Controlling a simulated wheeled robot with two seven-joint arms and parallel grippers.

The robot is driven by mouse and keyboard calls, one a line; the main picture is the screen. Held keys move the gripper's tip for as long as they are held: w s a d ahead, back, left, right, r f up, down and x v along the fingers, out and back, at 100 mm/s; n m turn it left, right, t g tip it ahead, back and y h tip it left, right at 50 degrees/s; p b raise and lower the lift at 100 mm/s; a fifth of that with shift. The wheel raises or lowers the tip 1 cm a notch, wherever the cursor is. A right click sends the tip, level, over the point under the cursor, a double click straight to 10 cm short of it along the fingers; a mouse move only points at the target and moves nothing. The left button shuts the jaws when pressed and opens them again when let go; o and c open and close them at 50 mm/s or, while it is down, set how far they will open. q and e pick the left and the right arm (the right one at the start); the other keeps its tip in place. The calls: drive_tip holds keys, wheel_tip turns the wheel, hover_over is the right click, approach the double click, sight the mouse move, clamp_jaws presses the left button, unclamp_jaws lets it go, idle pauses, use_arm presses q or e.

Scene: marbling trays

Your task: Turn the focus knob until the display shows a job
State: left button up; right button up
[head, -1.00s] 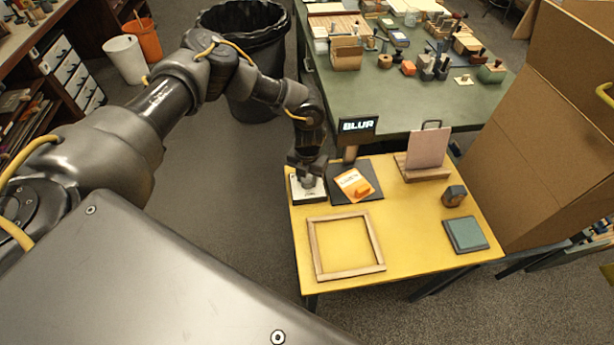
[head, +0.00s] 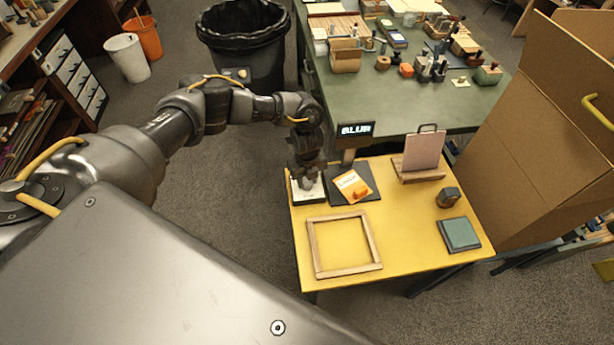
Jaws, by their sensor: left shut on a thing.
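The small black display (head: 356,129) stands on a post at the back of the yellow table and reads "BLUR" in light letters. My left gripper (head: 307,184) points down over the white focus base (head: 309,196) at the table's left back corner. It is shut on the focus knob, which the fingers hide. A dark pad (head: 371,178) beside it, under the display, bears an orange and white card (head: 352,186). My right gripper is not in view.
On the yellow table (head: 410,240) are a wooden frame (head: 315,254), a pink board on a wooden stand (head: 423,152), a dark block (head: 449,197) and a teal pad (head: 460,234). A large cardboard box (head: 530,130) stands to the right. A green table (head: 390,95) lies behind.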

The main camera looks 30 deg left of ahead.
use_arm(q)
drive_tip(key=shift+a+r+n+p, duration=0.1)
drive_tip(key=shift+n+p, duration=0.25)
drive_tip(key=shift+n, duration=0.45)
drive_tip(key=o, duration=1)
drive_tip(key=shift+r, duration=0.1)
wheel_tip(320, 180, up, 10)
drive_tip(key=shift+r+b, duration=0.25)
drive_tip(key=shift+b, duration=0.15)
